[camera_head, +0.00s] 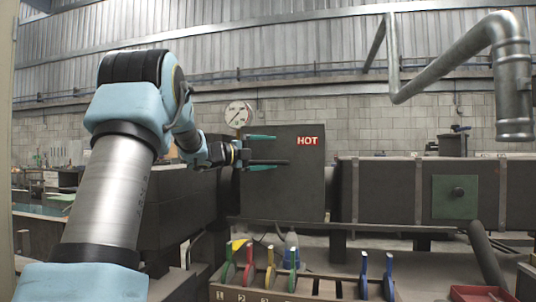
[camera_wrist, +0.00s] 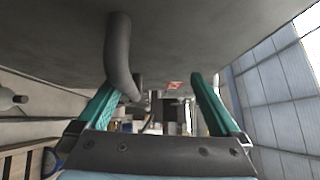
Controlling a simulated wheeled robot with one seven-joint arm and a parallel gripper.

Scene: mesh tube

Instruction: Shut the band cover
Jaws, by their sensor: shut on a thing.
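A dark flat panel with a red HOT label (camera_head: 285,195), which I take to be the band cover, stands upright at the middle of the head view. In the wrist view its broad dark face (camera_wrist: 220,40) fills the top, and the red label shows small and far off. A dark curved handle (camera_wrist: 118,50) comes off that face and runs down by the left finger. My gripper (camera_head: 265,152) is at the panel's left part, its teal fingers either side of the handle bar. The contact is partly hidden.
A long dark housing with a green knobbed plate (camera_head: 458,210) extends right. A crate (camera_head: 255,294) of coloured paddles stands below, with a red tray (camera_head: 478,293) to its right. A round gauge (camera_head: 238,114) is behind my wrist. A metal pipe (camera_head: 440,72) hangs upper right.

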